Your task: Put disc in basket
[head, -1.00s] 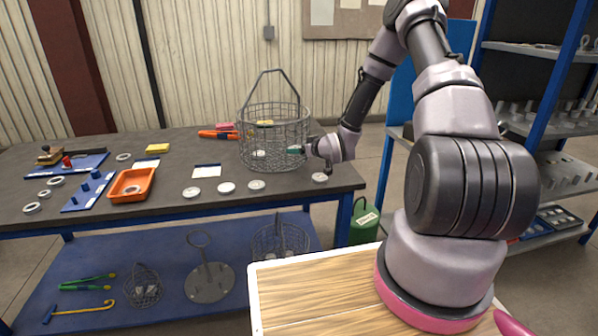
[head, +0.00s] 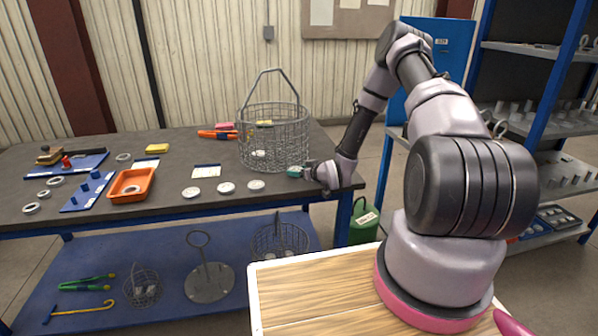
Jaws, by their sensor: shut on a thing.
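The wire basket (head: 273,128) stands upright on the grey bench, its tall handle raised. A pale disc (head: 259,153) shows through the mesh low in the basket. Three more pale discs lie in a row on the bench: the left one (head: 191,192), the middle one (head: 226,187) and the right one (head: 256,184). My gripper (head: 297,172) is low over the bench, just right of and in front of the basket. It is shut on a disc, which the fingers and wrist hide from this view.
An orange tray (head: 148,184) and a blue peg board (head: 88,190) with rings nearby lie on the left of the bench (head: 110,222). A shelf rack (head: 545,125) stands at the right. The bench's front right corner is close to my wrist.

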